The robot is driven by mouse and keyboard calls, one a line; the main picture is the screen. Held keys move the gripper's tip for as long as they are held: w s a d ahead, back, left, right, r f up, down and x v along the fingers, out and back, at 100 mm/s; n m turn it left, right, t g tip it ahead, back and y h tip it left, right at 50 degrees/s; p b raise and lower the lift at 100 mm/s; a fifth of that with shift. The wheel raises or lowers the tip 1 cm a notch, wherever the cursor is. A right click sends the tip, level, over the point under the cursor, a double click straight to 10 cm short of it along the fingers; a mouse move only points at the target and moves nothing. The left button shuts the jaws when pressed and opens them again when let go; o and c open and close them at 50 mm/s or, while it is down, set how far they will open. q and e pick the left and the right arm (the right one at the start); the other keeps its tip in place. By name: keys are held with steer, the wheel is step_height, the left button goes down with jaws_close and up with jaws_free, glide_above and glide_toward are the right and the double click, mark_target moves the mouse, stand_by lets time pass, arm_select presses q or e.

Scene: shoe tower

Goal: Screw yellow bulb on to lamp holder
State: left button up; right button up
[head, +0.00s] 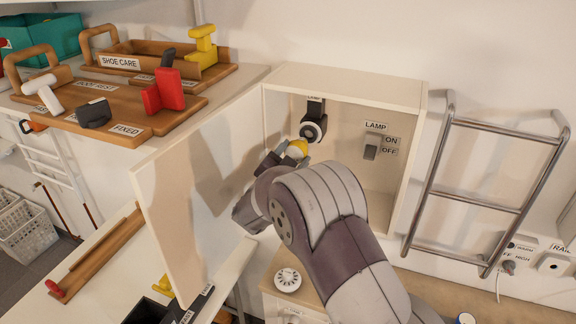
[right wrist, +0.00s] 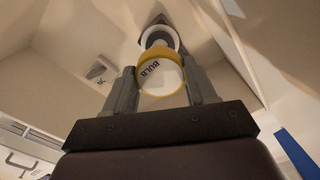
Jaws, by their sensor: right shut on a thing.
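The yellow bulb (head: 299,146) is in my right gripper (head: 284,152), inside the open wall cabinet. In the right wrist view the bulb (right wrist: 162,76) has a yellow rim and a white face marked BULB, with a finger of the gripper (right wrist: 163,88) on each side. The lamp holder (head: 313,128) is a dark fitting with a pale ring on the cabinet's back wall. It also shows in the right wrist view (right wrist: 160,36), just beyond the bulb and nearly in line with it. I cannot tell whether the two touch. My left gripper does not show.
The open cabinet door (head: 195,190) stands left of my right arm. A lamp switch (head: 371,150) with ON and OFF labels is on the cabinet's back wall. A metal rack (head: 480,200) is at the right. A shelf with wooden trays (head: 100,105) is at the upper left.

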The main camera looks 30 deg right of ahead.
steer(key=shift+w+d+r, duration=0.15)
steer(key=shift+w+d, duration=0.1)
steer(key=shift+d, duration=0.35)
steer(key=shift+w, duration=0.2)
steer(key=shift+s, duration=0.15)
steer(key=shift+b, duration=0.3)
stand_by(0.4)
steer(key=shift+b, duration=0.3)
steer(key=shift+w+d, duration=0.2)
steer(key=shift+w, duration=0.05)
stand_by(0.5)
